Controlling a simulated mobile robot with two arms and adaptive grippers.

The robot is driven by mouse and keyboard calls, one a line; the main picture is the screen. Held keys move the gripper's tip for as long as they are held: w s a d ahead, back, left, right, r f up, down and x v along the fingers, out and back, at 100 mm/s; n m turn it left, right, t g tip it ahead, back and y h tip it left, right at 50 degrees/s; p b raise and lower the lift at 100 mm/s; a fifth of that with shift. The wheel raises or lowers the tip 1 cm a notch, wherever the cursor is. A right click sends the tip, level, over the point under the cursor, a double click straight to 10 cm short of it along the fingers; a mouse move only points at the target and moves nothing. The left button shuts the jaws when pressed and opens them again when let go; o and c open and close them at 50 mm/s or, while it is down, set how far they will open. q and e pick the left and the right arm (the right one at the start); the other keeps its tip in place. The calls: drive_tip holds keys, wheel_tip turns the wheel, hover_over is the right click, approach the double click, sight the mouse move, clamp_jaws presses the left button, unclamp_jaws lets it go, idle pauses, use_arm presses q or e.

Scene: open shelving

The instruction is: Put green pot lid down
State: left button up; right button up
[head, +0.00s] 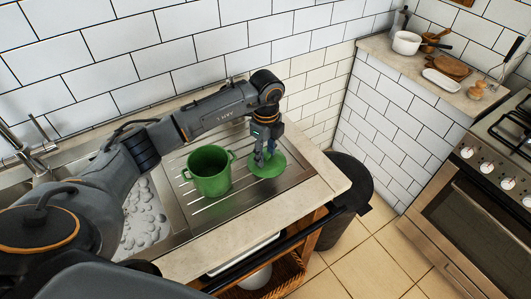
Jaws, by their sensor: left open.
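The green pot lid (269,168) lies on the ribbed metal drainboard (234,205), to the right of the green pot (210,172). The pot stands upright with its opening uncovered. My left gripper (265,158) points down directly over the lid, with its fingers at or just above the lid's middle. It is open. The fingers hide part of the lid, and I cannot tell whether they touch its knob. My right gripper is not in view.
A sink with pebble-like pieces (146,215) is left of the drainboard, with a faucet (22,145) behind. A dark bin (350,185) stands right of the counter. A stove (500,150) and a ledge with a white pot (407,43) are further right. The drainboard's front is clear.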

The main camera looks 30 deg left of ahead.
sight(266, 154)
use_arm(q)
wheel_tip(266, 154, up, 12)
drive_tip(key=b, duration=0.2)
drive_tip(key=shift+f, duration=0.15)
idle(0.4)
